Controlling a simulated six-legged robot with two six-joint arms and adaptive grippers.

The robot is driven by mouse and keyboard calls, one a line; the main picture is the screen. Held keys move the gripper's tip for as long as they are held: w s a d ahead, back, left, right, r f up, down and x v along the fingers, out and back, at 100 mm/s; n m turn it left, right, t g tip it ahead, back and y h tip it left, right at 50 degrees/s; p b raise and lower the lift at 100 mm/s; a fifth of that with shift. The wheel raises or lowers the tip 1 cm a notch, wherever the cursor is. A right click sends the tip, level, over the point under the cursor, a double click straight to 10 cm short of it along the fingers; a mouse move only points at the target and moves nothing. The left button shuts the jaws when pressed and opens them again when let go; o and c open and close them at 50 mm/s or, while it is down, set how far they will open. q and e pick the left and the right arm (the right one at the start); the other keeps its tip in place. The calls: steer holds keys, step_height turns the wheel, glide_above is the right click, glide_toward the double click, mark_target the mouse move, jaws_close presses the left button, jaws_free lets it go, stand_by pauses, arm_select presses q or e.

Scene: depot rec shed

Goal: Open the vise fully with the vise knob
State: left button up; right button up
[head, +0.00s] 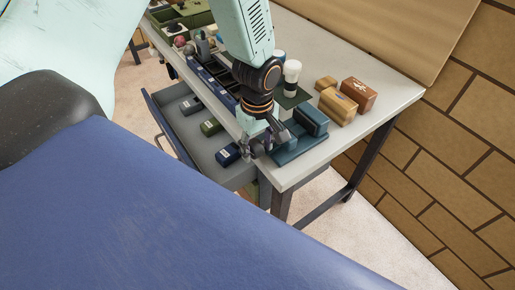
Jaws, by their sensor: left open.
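A teal-blue vise (300,149) sits near the front right corner of the grey workbench (392,100). A darker block-shaped part of it stands at its back right. My left gripper (258,145) comes down from above at the vise's left end, by the bench's front edge. Its fingers are open around or beside that end; I cannot tell which. The vise knob is not clear to see and seems hidden by the fingers. How far the vise jaws are apart is too small to tell. My right gripper is not in view.
An open grey drawer (176,113) juts out below the bench's front edge, with several small boxes inside. A white-capped bottle (291,76), a yellow box (337,106) and a brown box (359,94) stand behind the vise. A brick wall (440,150) is at the right.

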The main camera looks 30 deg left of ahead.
arm_select(q)
steer(key=shift+s+f, duration=0.1)
steer(key=shift+f, duration=0.3)
steer(key=shift+s, duration=0.15)
steer(key=shift+d, duration=0.4)
steer(key=shift+w+a+f, duration=0.1)
steer(key=shift+w, duration=0.1)
steer(key=shift+c, duration=0.7)
steer(key=shift+a, duration=0.25)
steer(key=shift+c, duration=1.4)
steer(key=shift+s+d, duration=0.1)
steer(key=shift+s, duration=0.05)
steer(key=c, duration=0.3)
steer(key=shift+d, duration=0.1)
jaws_close()
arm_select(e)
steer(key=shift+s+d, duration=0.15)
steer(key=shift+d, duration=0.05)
